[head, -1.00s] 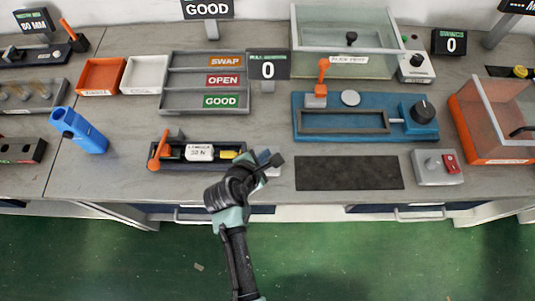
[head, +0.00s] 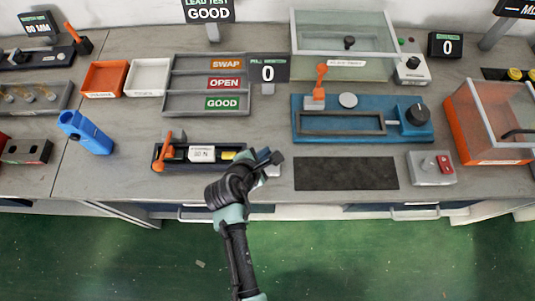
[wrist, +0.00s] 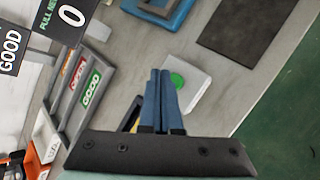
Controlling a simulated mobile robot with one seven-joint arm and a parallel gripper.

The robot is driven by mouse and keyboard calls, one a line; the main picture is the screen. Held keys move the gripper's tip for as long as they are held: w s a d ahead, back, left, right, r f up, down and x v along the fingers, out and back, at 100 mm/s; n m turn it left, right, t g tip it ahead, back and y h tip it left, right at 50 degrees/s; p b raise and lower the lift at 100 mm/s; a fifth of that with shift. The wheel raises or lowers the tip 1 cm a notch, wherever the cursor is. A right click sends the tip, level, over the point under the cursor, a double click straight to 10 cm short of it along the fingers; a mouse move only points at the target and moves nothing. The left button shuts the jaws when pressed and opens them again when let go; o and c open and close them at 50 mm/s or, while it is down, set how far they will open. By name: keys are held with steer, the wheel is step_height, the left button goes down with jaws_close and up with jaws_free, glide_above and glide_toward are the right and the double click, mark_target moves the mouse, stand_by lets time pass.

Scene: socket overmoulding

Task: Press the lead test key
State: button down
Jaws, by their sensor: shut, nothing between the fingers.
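The green round key (wrist: 177,80) sits on a small white-grey box (wrist: 190,85) in the wrist view, just right of my fingertips. In the head view that box (head: 273,171) is mostly hidden by my gripper (head: 268,158). My gripper's two blue fingers (wrist: 160,72) are shut together and empty, with the tips beside the green key. I cannot tell whether they touch the box. The lead test display (head: 208,12) at the back reads GOOD.
A black pull fixture with an orange lever (head: 163,154) lies left of my gripper. A dark mat (head: 346,173) lies to its right. Behind are a tray marked SWAP, OPEN and GOOD (head: 172,84) and a blue fixture (head: 305,104). The bench's front edge is close.

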step_height(320, 180, up, 4)
steer(key=p, duration=0.4)
steer(key=shift+r, duration=0.15)
stand_by(0.6)
